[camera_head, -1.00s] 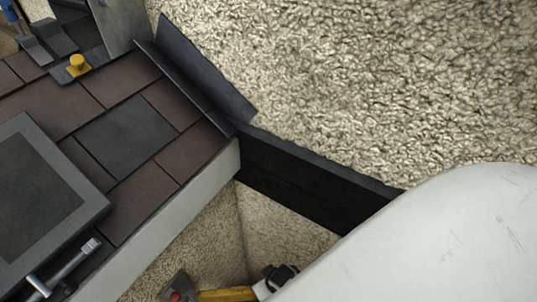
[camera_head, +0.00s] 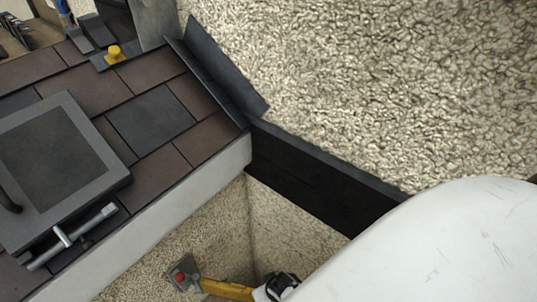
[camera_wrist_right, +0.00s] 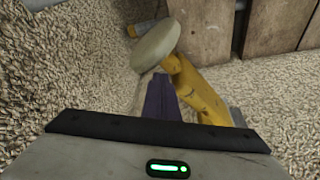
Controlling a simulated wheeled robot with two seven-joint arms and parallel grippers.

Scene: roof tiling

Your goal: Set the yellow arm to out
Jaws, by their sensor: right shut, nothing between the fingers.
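The yellow arm (camera_head: 226,289) shows at the bottom of the head view, low beside the pebbled wall, with a grey end bearing a red spot (camera_head: 181,276). In the right wrist view the yellow arm (camera_wrist_right: 203,97) slants down to the right, beside a pale round disc (camera_wrist_right: 156,46). My right gripper (camera_wrist_right: 160,98) is shut and empty, its dark purple fingers close to the yellow arm; I cannot tell whether they touch it. The arm's lower end is hidden behind my gripper body. My left gripper is not in view.
A tiled roof (camera_head: 151,122) with a framed hatch (camera_head: 52,158) and a metal T-shaped tool (camera_head: 72,236) lies at left. A black board (camera_head: 320,185) runs along the pebbled wall (camera_head: 370,80). Wooden planks (camera_wrist_right: 208,28) stand behind the yellow arm in the wrist view.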

